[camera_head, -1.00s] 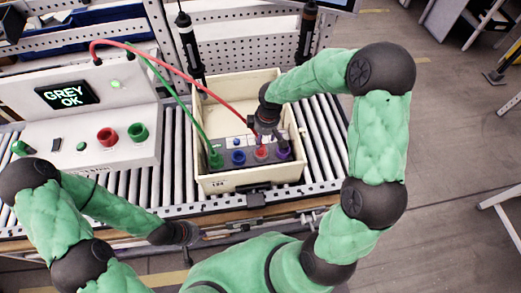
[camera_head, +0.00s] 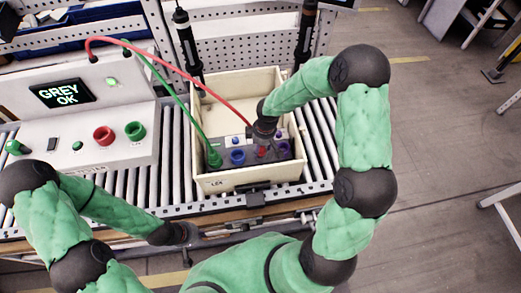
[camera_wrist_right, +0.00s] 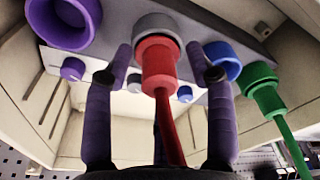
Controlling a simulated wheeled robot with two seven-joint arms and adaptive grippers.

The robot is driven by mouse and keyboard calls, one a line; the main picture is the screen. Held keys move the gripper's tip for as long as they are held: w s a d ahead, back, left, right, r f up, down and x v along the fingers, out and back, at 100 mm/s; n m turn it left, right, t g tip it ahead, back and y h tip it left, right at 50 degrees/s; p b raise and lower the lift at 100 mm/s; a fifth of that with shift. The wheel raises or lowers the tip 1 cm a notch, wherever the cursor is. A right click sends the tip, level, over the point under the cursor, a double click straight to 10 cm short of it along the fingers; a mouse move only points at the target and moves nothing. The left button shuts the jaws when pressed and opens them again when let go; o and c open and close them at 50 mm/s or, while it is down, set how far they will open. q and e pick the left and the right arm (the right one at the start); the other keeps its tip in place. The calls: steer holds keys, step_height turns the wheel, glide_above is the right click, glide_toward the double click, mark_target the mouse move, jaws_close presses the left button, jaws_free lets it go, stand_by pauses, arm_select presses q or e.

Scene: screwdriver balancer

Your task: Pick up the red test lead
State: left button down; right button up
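The red test lead (camera_head: 222,94) arches from the grey-white test box into the cream crate (camera_head: 248,183). Its red plug (camera_wrist_right: 159,62) is seated in a grey socket in the crate, seen close in the right wrist view. My right gripper (camera_wrist_right: 160,68) is open, with one purple finger on each side of the red plug and visible gaps to both. In the head view my right gripper (camera_head: 263,143) largely covers that plug. My left gripper (camera_head: 190,236) hangs low in front of the conveyor, away from the lead; its fingers are too dark to read.
A green lead's plug (camera_head: 215,159) sits left in the crate, beside a blue socket (camera_head: 237,157). A purple socket (camera_wrist_right: 64,20) is on the other side. The test box (camera_head: 80,125) shows "GREY OK". Two black screwdrivers (camera_head: 187,42) (camera_head: 306,35) hang behind the crate.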

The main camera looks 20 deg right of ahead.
jaws_close()
steer(key=shift+r, duration=0.45)
step_height(320, 180, up, 2)
steer(key=shift+r+p, duration=0.1)
steer(key=shift+p, duration=0.25)
steer(key=s+a+r, duration=0.9)
steer(key=a+r, duration=0.1)
steer(key=shift+s+p, duration=0.3)
steer(key=shift+p, duration=0.15)
steer(key=shift+a, duration=0.1)
